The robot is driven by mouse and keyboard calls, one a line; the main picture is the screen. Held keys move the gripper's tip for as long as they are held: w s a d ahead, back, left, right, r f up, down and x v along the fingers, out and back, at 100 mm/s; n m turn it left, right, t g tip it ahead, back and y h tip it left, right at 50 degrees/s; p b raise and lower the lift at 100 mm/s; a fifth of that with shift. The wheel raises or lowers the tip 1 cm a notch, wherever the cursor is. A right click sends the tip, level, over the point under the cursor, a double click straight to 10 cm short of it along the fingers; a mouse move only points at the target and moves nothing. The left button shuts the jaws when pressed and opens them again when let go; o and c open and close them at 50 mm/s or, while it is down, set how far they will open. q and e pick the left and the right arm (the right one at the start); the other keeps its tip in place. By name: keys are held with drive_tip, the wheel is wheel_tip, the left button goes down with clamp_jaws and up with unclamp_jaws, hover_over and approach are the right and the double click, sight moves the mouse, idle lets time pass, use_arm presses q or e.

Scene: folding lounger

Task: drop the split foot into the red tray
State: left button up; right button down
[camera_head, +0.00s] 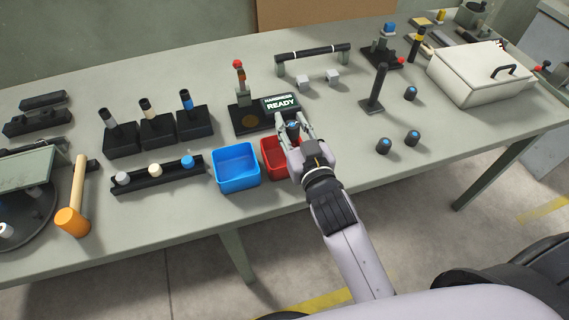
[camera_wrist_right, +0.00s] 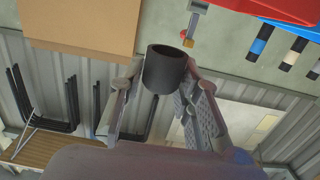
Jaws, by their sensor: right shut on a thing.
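My right gripper (camera_head: 294,130) is shut on a dark round foot with a blue spot on top (camera_head: 292,127). In the right wrist view the foot is a black cylinder (camera_wrist_right: 164,70) between the fingertips (camera_wrist_right: 163,80); I cannot make out a split in it. The red tray (camera_head: 268,158) sits near the table's front edge, just right of the blue tray (camera_head: 237,167). The gripper is above and beside the red tray's right part and hides some of it. My left gripper is not in view.
A hardness tester (camera_head: 243,118) with a display reading "READY" (camera_head: 281,104) stands behind the trays. Several similar dark feet, such as this one (camera_head: 413,137), stand on the table to the right. A rack with pegs (camera_head: 157,173) lies to the left.

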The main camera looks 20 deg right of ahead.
drive_tip(key=shift+f, duration=0.35)
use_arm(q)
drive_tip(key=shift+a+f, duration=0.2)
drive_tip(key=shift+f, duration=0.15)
use_arm(e)
drive_tip(key=c, duration=1.1)
unclamp_jaws()
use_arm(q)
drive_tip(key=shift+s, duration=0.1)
use_arm(e)
drive_tip(key=shift+s, duration=0.25)
drive_tip(key=s, duration=1.1)
drive_tip(key=shift+s+d+r, duration=0.25)
drive_tip(key=shift+s+r, duration=0.05)
drive_tip(key=shift+r, duration=0.05)
